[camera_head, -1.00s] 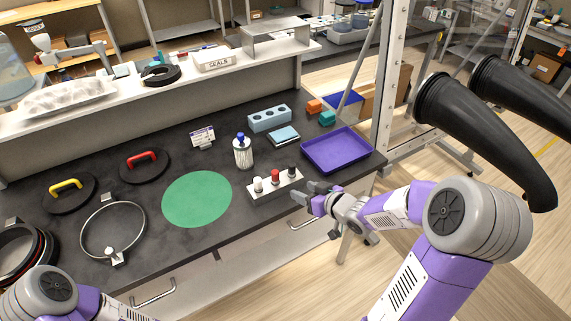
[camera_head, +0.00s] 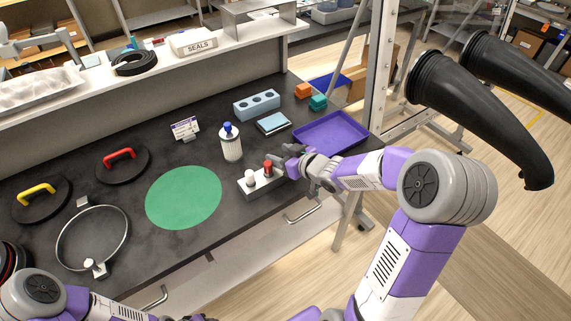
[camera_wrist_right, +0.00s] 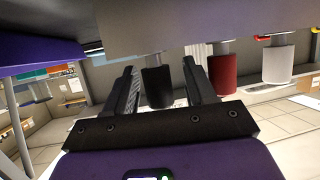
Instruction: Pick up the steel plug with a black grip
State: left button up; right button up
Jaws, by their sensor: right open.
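A pale rack (camera_head: 262,188) stands near the front edge of the dark bench, holding upright plugs. In the head view I see a white-gripped plug (camera_head: 249,178) and a red-gripped plug (camera_head: 267,168); the black one is hidden behind my right gripper (camera_head: 287,159). In the right wrist view, which looks upside down, the steel plug with a black grip (camera_wrist_right: 157,88) is between the two open fingers of the right gripper (camera_wrist_right: 162,82), with no clear contact. The red (camera_wrist_right: 222,75) and white (camera_wrist_right: 277,65) grips are beyond the finger on the right.
A purple tray (camera_head: 331,133) is just behind my right gripper. A bottle with a blue cap (camera_head: 231,143) stands behind the rack. A green disc (camera_head: 184,197) lies flat to the left. Lids with red (camera_head: 120,154) and yellow handles are farther left.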

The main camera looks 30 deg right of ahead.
grip_shut()
jog(key=shift+r, duration=0.1)
